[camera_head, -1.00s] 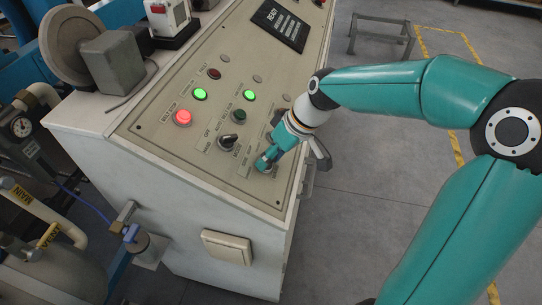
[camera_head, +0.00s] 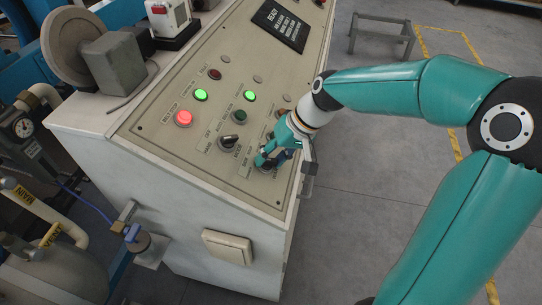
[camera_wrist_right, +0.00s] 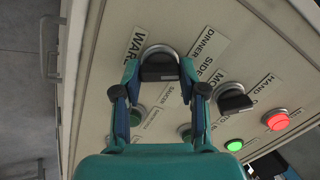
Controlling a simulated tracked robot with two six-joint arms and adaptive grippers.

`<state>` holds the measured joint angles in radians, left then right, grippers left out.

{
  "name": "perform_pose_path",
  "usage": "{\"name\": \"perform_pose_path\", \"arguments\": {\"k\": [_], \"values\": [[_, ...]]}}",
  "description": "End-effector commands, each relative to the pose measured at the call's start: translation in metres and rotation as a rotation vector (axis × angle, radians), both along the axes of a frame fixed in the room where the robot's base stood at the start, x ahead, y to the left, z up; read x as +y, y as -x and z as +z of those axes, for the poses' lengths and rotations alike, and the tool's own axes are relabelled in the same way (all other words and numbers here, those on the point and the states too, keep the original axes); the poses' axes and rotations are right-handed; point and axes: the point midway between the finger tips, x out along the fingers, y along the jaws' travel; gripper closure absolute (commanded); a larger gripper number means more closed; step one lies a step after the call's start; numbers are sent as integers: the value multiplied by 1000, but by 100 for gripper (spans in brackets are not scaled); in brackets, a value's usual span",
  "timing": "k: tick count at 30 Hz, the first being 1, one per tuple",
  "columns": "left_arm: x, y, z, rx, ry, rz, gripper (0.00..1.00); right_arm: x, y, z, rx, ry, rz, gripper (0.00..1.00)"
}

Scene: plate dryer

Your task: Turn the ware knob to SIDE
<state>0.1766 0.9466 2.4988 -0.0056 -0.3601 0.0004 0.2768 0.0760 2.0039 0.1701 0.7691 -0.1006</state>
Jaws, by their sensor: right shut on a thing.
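The ware knob (camera_wrist_right: 159,66) is a black knob in a round metal collar. In the right wrist view it sits between my right gripper's (camera_wrist_right: 159,70) two fingertips, which are shut on it. The labels WARE, DINNER and SIDE (camera_wrist_right: 216,66) show beside it. I cannot tell which label the knob points to. In the head view my right gripper (camera_head: 266,160) is at the lower right of the sloped control panel and mostly hides the knob. My left gripper is not in view.
The mode knob (camera_head: 229,142), a lit red button (camera_head: 183,118) and two lit green lights (camera_head: 200,94) are on the panel nearby. A dark display (camera_head: 281,24) reading READY is higher up. A grey stand (camera_head: 382,34) is on the open floor behind.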

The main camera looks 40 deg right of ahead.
Motion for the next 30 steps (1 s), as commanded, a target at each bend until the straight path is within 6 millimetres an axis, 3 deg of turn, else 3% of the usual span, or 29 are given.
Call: {"name": "perform_pose_path", "arguments": {"k": [9,24,25,29,30], "values": [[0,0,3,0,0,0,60,-2,-1,1,41,-50,-120,93],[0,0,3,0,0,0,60,-2,-1,1,47,-58,-142,93],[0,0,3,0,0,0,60,-2,-1,1,46,-58,-142,55],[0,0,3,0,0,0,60,-2,0,1,47,-58,-141,34],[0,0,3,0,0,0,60,-2,0,1,48,-59,-140,33]]}}
